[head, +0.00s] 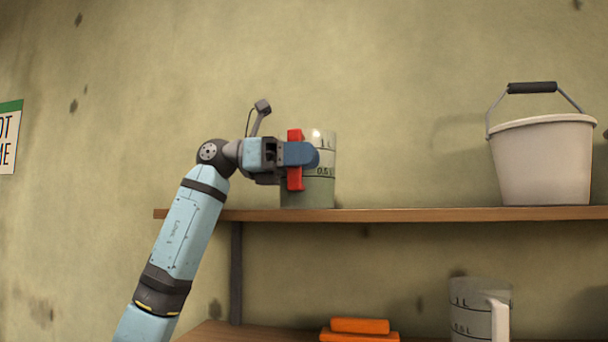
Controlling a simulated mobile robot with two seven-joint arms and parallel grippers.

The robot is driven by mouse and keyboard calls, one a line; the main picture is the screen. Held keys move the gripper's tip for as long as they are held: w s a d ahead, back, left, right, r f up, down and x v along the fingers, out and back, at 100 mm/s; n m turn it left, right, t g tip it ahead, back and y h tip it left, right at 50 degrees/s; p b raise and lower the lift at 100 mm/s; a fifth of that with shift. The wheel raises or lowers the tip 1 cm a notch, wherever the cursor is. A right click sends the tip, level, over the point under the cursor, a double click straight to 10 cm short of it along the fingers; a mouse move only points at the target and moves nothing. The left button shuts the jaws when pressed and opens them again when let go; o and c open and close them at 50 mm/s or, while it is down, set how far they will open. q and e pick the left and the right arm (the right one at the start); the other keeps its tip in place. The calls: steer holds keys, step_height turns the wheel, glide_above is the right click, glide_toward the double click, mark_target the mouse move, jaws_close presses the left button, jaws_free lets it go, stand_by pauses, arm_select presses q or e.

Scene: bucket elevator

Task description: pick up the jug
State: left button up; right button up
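A grey measuring jug (318,190) with dark scale marks stands upright on the upper shelf, left of its middle. A red upright part (295,181), which looks like its handle, is on its left side. My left gripper (303,154) reaches in from the left at that red part. One blue finger crosses in front of it and overlaps the jug's side. The other finger is hidden, so I cannot tell whether the gripper is closed on the handle. My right gripper is out of view.
The upper shelf (420,215) holds a white bucket (543,165) with a raised handle at the right; between jug and bucket it is clear. Below are a second jug (470,312) with a pale handle and orange blocks (360,326). A wall stands close behind.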

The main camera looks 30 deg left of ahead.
arm_select(q)
jaws_close()
steer(key=shift+r, duration=0.1)
